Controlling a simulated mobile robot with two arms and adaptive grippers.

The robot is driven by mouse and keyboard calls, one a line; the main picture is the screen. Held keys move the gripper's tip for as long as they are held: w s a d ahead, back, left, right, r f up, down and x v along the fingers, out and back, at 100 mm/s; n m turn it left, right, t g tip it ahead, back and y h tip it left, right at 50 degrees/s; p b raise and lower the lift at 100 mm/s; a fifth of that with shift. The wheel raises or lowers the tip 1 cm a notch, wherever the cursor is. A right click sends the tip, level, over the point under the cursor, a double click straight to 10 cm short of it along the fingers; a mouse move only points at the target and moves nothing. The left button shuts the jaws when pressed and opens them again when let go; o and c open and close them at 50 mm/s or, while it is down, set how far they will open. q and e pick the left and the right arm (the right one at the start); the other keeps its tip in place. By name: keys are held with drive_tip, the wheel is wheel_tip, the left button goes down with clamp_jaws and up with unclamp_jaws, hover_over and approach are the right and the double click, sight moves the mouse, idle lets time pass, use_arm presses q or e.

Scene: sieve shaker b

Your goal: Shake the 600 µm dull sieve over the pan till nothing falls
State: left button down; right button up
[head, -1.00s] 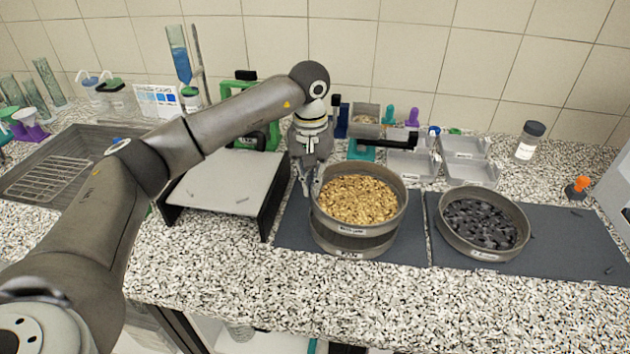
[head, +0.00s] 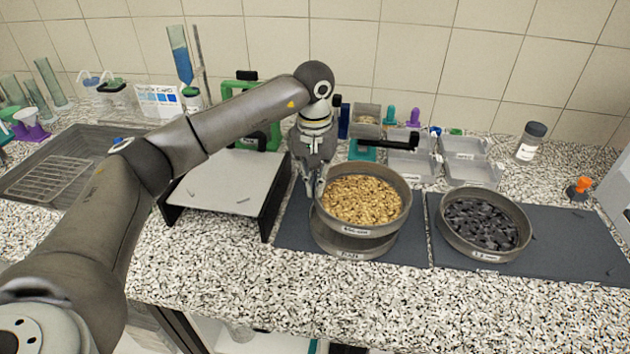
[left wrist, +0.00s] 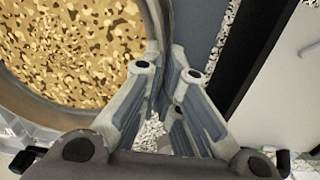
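The 600 µm sieve (head: 357,231) is a round metal sieve filled with golden-tan grains (head: 362,199). It is held slightly above the pan (head: 352,256), tilted a little, with a gap between them at the front. My left gripper (head: 315,190) is shut on the sieve's left wall. In the left wrist view the fingers (left wrist: 165,75) pinch the sieve's wall (left wrist: 157,20), with the grains beside them. Most of the pan's inside is hidden under the sieve. My right gripper is not in view.
A second sieve (head: 486,257) with dark lumps stands to the right on the dark mat (head: 570,250). A grey platform (head: 222,186) stands left of the pan. Grey trays (head: 470,174) and an orange-topped item (head: 580,186) lie behind and right. The front counter is clear.

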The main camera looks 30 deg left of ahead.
use_arm(q)
drive_tip(key=shift+s+a, duration=0.25)
drive_tip(key=shift+a, duration=0.3)
drive_tip(key=shift+s+a, duration=0.25)
drive_tip(key=shift+a, duration=0.25)
drive_tip(key=shift+d, duration=0.1)
drive_tip(key=shift+w+d, duration=0.3)
drive_tip(key=shift+d, duration=0.25)
drive_tip(key=shift+w+d, duration=0.25)
drive_tip(key=shift+d, duration=0.3)
drive_tip(key=shift+s+a, duration=0.3)
drive_tip(key=shift+a, duration=0.3)
drive_tip(key=shift+s+a, duration=0.25)
drive_tip(key=shift+a, duration=0.35)
drive_tip(key=shift+d, duration=0.1)
drive_tip(key=shift+w+d, duration=0.3)
drive_tip(key=shift+d, duration=0.25)
drive_tip(key=shift+w+d, duration=0.25)
drive_tip(key=shift+d, duration=0.3)
